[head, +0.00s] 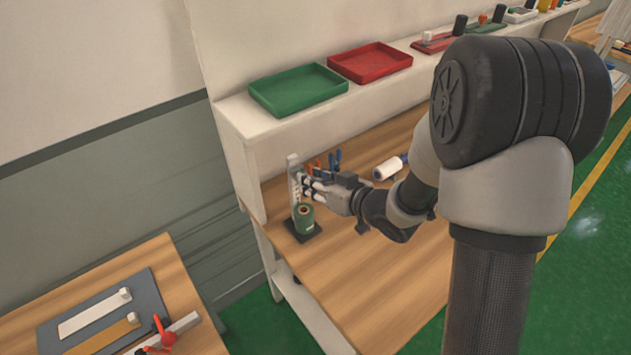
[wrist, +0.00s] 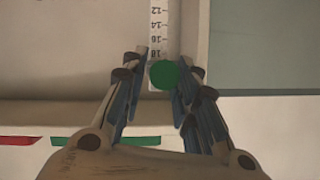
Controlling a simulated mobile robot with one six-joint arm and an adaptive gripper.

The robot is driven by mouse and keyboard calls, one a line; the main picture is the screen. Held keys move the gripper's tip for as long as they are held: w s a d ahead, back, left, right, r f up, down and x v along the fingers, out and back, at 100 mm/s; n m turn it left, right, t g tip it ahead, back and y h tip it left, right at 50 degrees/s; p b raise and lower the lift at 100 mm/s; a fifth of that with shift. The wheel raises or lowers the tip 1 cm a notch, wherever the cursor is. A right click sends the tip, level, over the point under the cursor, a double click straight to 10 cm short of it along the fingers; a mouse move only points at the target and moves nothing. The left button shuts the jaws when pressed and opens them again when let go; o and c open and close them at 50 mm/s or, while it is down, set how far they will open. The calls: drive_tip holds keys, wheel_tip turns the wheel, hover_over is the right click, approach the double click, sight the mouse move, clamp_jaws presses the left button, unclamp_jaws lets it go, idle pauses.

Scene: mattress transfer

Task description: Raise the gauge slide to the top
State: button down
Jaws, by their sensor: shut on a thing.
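The gauge (head: 293,163) is a pale upright strip at the back left of the workbench. In the wrist view its white scale (wrist: 158,25) shows numbers from 12 to 18. A round green knob (wrist: 164,74), which looks like the gauge slide, sits just past the 18 mark, near the visible end of the scale. My gripper (head: 306,187) reaches in from the right at the gauge. In the wrist view my gripper (wrist: 162,80) has its fingers on both sides of the green knob, shut on it. The fingers hide part of the gauge in the head view.
A green spool (head: 303,217) stands on a black base (head: 303,236) below my gripper. Small tools (head: 334,161) and a white roll (head: 388,168) are to the right. A shelf above holds a green tray (head: 298,91) and a red tray (head: 370,63).

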drive_tip(key=shift+a+r, duration=0.25)
drive_tip(key=c, duration=1.3)
unclamp_jaws()
drive_tip(key=shift+a, duration=0.15)
drive_tip(key=shift+c, duration=0.2)
drive_tip(key=shift+f, duration=0.1)
drive_tip(key=shift+d, duration=0.2)
drive_tip(key=v, duration=1.2)
